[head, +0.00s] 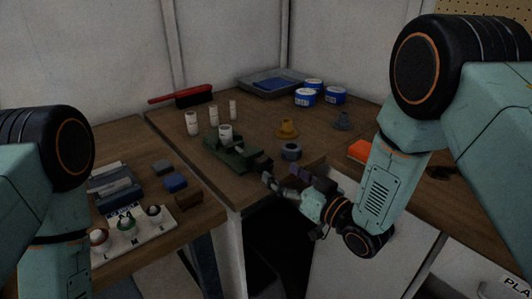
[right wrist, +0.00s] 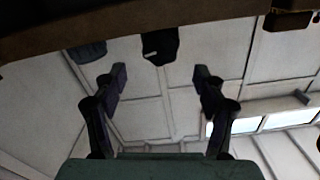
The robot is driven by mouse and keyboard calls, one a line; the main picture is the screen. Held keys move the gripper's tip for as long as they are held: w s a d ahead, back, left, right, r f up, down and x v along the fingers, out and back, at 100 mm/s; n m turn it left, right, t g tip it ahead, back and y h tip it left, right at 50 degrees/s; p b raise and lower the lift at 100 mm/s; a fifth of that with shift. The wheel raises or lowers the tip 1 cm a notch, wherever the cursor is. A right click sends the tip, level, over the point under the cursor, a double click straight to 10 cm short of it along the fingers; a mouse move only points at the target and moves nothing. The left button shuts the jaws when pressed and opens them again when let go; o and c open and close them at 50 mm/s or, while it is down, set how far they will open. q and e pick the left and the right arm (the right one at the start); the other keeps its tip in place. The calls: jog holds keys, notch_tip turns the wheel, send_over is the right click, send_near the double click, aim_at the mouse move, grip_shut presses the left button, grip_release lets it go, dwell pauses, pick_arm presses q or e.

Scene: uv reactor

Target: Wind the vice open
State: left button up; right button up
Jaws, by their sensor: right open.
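The green vice (head: 232,153) stands near the front edge of the wooden bench, with a white cylinder (head: 225,133) at its jaws. Its dark front end (head: 262,163) points toward my right gripper (head: 282,178). That gripper is just in front of the vice, at the bench edge. In the right wrist view its two fingers (right wrist: 160,75) stand apart with nothing visible between them. I cannot clearly make out the vice's handle. The left arm shows at the left edge of the head view, but its gripper is out of view.
White cylinders (head: 192,122), blue cans (head: 306,97), a yellow piece (head: 288,130) and a grey ring (head: 291,151) stand on the bench. A red-handled brush (head: 194,96) lies at the back. A white board with rings (head: 130,228) is on the left bench.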

aim_at(267, 168)
jog(key=shift+m, duration=0.5)
jog(key=w+a, duration=0.1)
jog(key=w, duration=0.1)
jog(key=w+a+f, duration=0.1)
jog(key=w+a, duration=0.1)
jog(key=shift+f, duration=0.15)
jog(key=shift+w+a+b, duration=0.3)
jog(key=shift+w+a, duration=0.2)
jog(key=shift+a, duration=0.05)
jog(key=shift+w, duration=0.1)
jog(key=shift+c, duration=0.2)
jog(key=c, duration=1.1)
jog(key=shift+n, duration=0.3)
